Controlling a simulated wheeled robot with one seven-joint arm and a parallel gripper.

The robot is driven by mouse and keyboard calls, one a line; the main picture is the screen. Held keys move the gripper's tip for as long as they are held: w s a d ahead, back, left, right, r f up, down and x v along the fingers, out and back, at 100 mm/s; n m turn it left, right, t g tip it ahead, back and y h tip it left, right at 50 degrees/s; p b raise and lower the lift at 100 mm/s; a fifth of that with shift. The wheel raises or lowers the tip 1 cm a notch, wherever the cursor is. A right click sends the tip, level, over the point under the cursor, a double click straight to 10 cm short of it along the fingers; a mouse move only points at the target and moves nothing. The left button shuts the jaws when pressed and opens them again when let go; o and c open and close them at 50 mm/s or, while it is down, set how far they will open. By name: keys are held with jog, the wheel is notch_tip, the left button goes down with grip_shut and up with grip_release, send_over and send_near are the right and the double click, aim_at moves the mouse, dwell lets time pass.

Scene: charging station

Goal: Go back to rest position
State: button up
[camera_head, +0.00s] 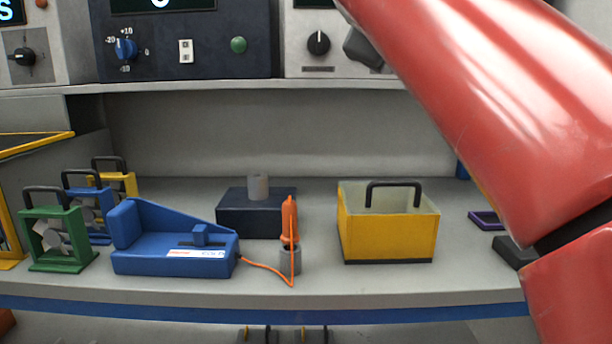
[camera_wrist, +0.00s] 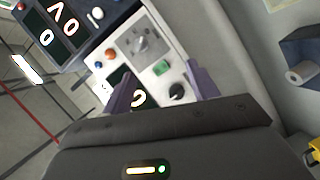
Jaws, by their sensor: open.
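My gripper (camera_wrist: 162,88) shows in the wrist view with its two purple fingers apart and nothing between them. Beyond the fingers is a white control panel (camera_wrist: 140,42) with a dark display, knobs and a green button. The fingers overlap the panel in the picture; I cannot tell the exact distance. In the head view my red arm crosses the right side, from the top middle to the lower right corner. My fingers cannot be made out there.
The grey bench (camera_head: 440,290) holds a yellow box (camera_head: 388,238), a blue charger (camera_head: 170,256), a dark block (camera_head: 246,222), an orange plug (camera_head: 289,222) in a grey holder, and a green framed item (camera_head: 60,262). A shelf with a dark control unit (camera_head: 215,55) runs above.

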jog(key=s+d+f+m+g+y, duration=0.1)
jog(key=s+f+m+g, duration=0.2)
jog(key=s+f, duration=0.4)
jog(key=s+d+f+m+g+y, duration=0.1)
jog(key=s+f, duration=0.6)
jog(key=f, duration=1.7)
jog(key=s+d+f+m+g+y, duration=0.1)
jog(key=s+f+m+g+y, duration=0.2)
jog(key=f, duration=1.3)
jog(key=s+m+g, duration=0.2)
jog(key=s, duration=0.2)
jog(key=shift+s+d+m, duration=0.2)
jog(key=shift+d+m, duration=0.1)
jog(key=shift+d, duration=0.05)
jog(key=shift+c, duration=0.3)
